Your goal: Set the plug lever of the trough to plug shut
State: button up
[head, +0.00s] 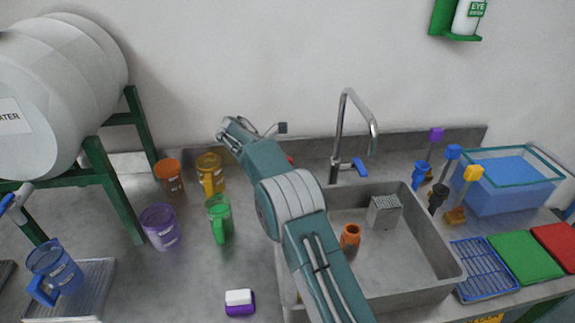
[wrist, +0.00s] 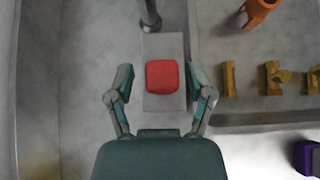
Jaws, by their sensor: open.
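The trough is a grey metal sink (head: 440,262) set in the bench, partly hidden by my arm in the head view. In the wrist view, a square red pad (wrist: 162,76) sits on a narrow grey plate (wrist: 163,103). My gripper (wrist: 161,84) is open, with one finger to each side of this plate; contact is not clear. I cannot tell whether the red pad belongs to the plug lever. A small red bit (head: 291,160) shows behind my arm in the head view. My fingers are hidden there.
A tall tap (head: 340,125) with a blue handle (head: 360,168) stands behind the sink. An orange mug (head: 350,236) and a grey perforated block (head: 384,212) are in it. Several coloured mugs stand left. Small yellow pieces (wrist: 272,78) lie right of the gripper in the wrist view.

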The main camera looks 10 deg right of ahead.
jog(key=v, duration=0.7)
jog(key=shift+a, duration=0.25)
jog(key=s+d+r+m+t+y, duration=0.1)
jog(key=s+d+r+m+y, duration=0.3)
jog(key=s+r, duration=0.4)
jog(key=s+d+r+m+t+y, duration=0.1)
jog(key=s+d+r+m+y, duration=0.1)
jog(key=s+d+r+m, duration=0.35)
jog(key=s+f+m+t+y, duration=0.1)
jog(key=s+f+m, duration=0.1)
jog(key=s, duration=0.7)
jog(key=s+d+f+m+t+y, duration=0.1)
jog(key=s+f+m, duration=0.1)
jog(key=s, duration=0.8)
jog(key=s+f+m+t+y, duration=0.1)
jog(key=s+m, duration=0.3)
jog(key=s, duration=0.5)
jog(key=shift+s+d+f+t+y, duration=0.3)
jog(key=shift+s+d+f+y, duration=0.1)
jog(key=shift+y, duration=0.2)
jog(key=shift+m, duration=0.25)
